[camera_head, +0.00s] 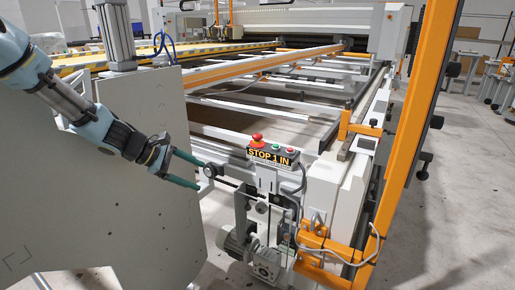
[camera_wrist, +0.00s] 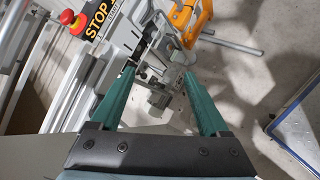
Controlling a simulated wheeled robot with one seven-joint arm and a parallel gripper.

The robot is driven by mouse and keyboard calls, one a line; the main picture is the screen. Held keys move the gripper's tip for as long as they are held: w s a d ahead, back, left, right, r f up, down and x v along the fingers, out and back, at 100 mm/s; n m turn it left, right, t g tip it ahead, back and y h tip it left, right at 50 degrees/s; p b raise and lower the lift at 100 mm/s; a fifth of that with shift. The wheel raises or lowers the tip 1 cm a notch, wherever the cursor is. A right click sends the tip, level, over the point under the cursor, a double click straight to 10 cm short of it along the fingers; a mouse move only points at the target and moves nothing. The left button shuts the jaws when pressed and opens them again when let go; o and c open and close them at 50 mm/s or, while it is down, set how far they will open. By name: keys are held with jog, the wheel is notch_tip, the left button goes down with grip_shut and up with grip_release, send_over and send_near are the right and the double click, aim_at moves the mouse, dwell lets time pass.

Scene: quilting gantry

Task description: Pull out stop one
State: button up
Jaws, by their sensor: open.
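The red mushroom stop button (camera_head: 257,138) sits on top of a grey control box (camera_head: 288,156) labelled "STOP 1 IN" at the machine's near corner. In the wrist view the red button (camera_wrist: 74,22) is at the upper left, beside the partly cut-off STOP label (camera_wrist: 97,18). My gripper (camera_head: 201,173) has two green fingers spread apart with nothing between them. In the head view it is left of and lower than the button, apart from it. In the wrist view my gripper (camera_wrist: 158,72) points at the machine's lower parts, with the button outside the fingers.
A large grey panel (camera_head: 150,185) stands beside and behind my arm. An orange upright post (camera_head: 425,100) rises on the right. A motor (camera_head: 250,255) and orange bracket (camera_head: 325,250) with cable sit below the box.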

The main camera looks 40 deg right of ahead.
jog(key=d+f+n+h+b, duration=0.15)
jog(key=d+n+h, duration=0.25)
jog(key=d, duration=0.7)
jog(key=n+t+h+b, duration=0.1)
jog(key=n+h+b, duration=0.25)
jog(key=n, duration=0.25)
send_near(253, 138)
jog(key=d, duration=0.1)
jog(key=shift+h, duration=0.45)
jog(key=d, duration=0.3)
jog(key=s+d, duration=0.1)
jog(key=d, duration=0.3)
jog(key=d+p, duration=0.1)
jog(key=d, duration=0.2)
jog(key=shift+s+d+f, duration=0.3)
jog(key=shift+s+d, duration=0.1)
